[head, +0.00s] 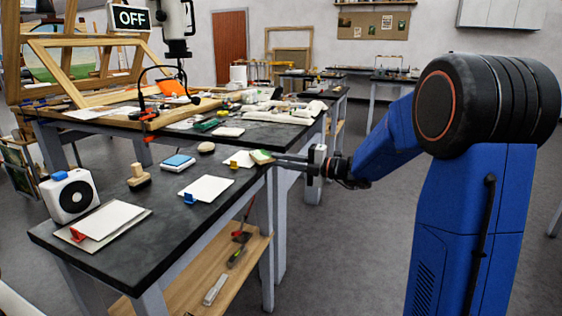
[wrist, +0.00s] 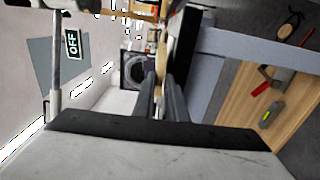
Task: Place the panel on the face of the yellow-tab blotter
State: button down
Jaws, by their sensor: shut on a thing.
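The panel (head: 262,156), a small thin piece with a greenish face and pale edge, is at the tips of my gripper (head: 279,160), near the right edge of the dark bench. My gripper is shut on it; in the wrist view the panel (wrist: 161,60) shows as a thin tan strip beyond the fingers (wrist: 164,96). The yellow-tab blotter (head: 243,156) is a white sheet on the bench, just left of the panel, with its yellow tab at the front. The panel partly overlaps its right side in the head view; I cannot tell if they touch.
A blue-tab blotter (head: 208,187) and a red-tab blotter (head: 112,219) lie nearer on the bench (head: 165,228). A blue-topped block (head: 178,162), a wooden stamp-like piece (head: 138,177) and a white box with a black disc (head: 70,195) stand left. Tools lie on the lower shelf (head: 205,285).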

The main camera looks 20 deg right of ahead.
jog(key=shift+f, duration=0.3)
jog(key=c, duration=1.8)
grip_release()
jog(key=shift+o, duration=0.2)
jog(key=v, duration=1.2)
jog(key=shift+r, duration=0.35)
